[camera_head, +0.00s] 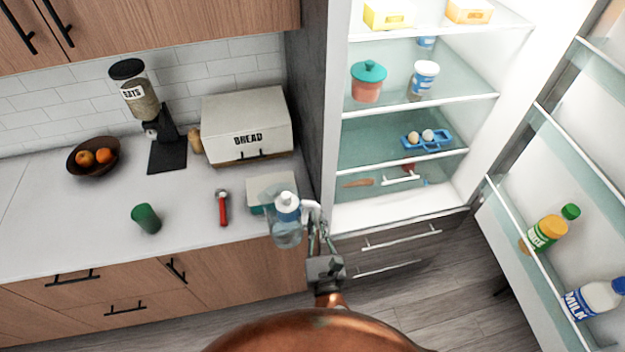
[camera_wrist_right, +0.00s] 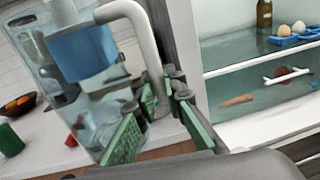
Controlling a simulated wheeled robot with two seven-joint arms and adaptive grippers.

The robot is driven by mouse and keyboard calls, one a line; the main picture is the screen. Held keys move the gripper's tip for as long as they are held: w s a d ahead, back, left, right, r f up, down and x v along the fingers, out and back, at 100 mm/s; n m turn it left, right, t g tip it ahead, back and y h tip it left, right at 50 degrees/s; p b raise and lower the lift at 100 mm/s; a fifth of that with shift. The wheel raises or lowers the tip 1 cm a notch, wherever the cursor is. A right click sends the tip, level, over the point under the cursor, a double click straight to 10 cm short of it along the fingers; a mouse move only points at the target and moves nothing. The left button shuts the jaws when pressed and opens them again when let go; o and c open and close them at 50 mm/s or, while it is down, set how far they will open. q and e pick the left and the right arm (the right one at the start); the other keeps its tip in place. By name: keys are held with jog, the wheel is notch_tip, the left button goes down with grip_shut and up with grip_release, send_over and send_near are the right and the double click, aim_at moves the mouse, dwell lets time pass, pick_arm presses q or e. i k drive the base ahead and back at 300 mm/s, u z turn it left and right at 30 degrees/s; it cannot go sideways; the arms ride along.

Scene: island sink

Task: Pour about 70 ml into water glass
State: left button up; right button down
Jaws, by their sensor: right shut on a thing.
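A clear pitcher (camera_head: 286,230) with a blue-and-white top and a white handle is held in front of the counter edge, near the fridge. My right gripper (camera_head: 314,222) is shut on its handle. In the right wrist view, the green-padded fingers (camera_wrist_right: 158,112) close around the lower handle, and the see-through pitcher (camera_wrist_right: 82,95) fills the left side. The pitcher looks roughly upright in the head view. A green glass (camera_head: 146,218) stands on the counter well to the left of the pitcher; it also shows at the left edge of the wrist view (camera_wrist_right: 10,140). My left gripper is not visible.
A red-handled tool (camera_head: 222,207) lies between glass and pitcher. A pale box (camera_head: 270,187) sits behind the pitcher. The bread box (camera_head: 247,124), dispenser (camera_head: 167,150) and fruit bowl (camera_head: 93,157) stand along the wall. The fridge door (camera_head: 560,190) is open at right.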

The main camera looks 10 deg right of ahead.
aim_at(143, 214)
jog(key=k, duration=0.65)
jog(key=u, duration=0.4)
jog(key=i, duration=0.75)
jog(key=u, duration=0.65)
jog(key=i, duration=0.4)
jog(key=u, duration=0.1)
